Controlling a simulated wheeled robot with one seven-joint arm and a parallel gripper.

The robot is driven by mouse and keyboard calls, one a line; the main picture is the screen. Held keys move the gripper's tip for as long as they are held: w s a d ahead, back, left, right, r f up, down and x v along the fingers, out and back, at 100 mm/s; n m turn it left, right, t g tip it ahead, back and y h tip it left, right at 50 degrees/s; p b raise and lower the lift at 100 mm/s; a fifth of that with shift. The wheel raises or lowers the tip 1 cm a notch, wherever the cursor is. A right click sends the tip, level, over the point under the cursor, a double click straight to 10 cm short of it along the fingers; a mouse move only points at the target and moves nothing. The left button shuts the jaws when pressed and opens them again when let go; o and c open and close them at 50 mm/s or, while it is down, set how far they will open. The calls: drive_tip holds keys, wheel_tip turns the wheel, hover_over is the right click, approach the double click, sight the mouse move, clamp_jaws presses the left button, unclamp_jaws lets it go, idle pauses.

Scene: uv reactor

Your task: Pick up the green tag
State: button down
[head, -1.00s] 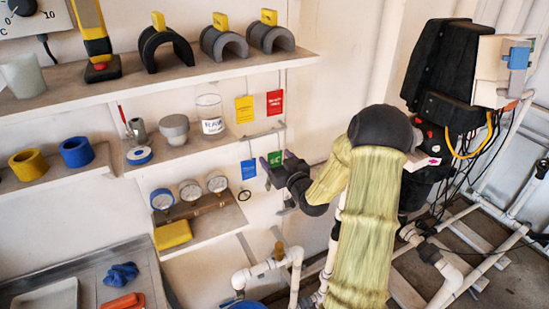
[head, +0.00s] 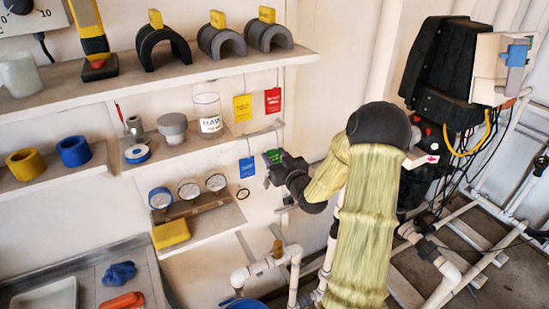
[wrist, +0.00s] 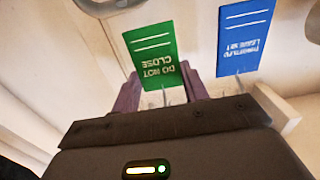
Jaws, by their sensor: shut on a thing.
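The green tag (head: 272,156) is at the tip of my gripper (head: 271,163) by the wall rail in the head view. In the wrist view the green tag (wrist: 151,48), lettered "DO NOT CLOSE", has its lettered end between the two purple fingers of my gripper (wrist: 161,86). My gripper is shut on the tag. Part of the tag is hidden behind the gripper in the head view, and I cannot tell whether it still hangs from the rail.
A blue tag (head: 247,167) hangs close to the left of the gripper; it also shows in the wrist view (wrist: 245,38). Yellow (head: 243,108) and red (head: 273,100) tags hang above. A shelf with gauges (head: 236,214) is at lower left, and white pipes (head: 295,262) run below.

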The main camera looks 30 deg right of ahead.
drive_tip(key=shift+r, duration=0.65)
wheel_tip(320, 180, up, 2)
drive_tip(key=shift+b, duration=0.3)
drive_tip(key=s+b, duration=0.5)
drive_tip(key=s, duration=1)
drive_tip(key=shift+s+d+f+b, duration=0.2)
drive_tip(key=shift+s+d+b, duration=0.1)
drive_tip(key=shift+d+b, duration=0.05)
drive_tip(key=shift+s+b, duration=0.1)
drive_tip(key=shift+b, duration=0.55)
drive_tip(key=s+b, duration=0.2)
drive_tip(key=b, duration=0.4)
drive_tip(key=shift+s+r, duration=0.1)
drive_tip(key=shift+r, duration=0.1)
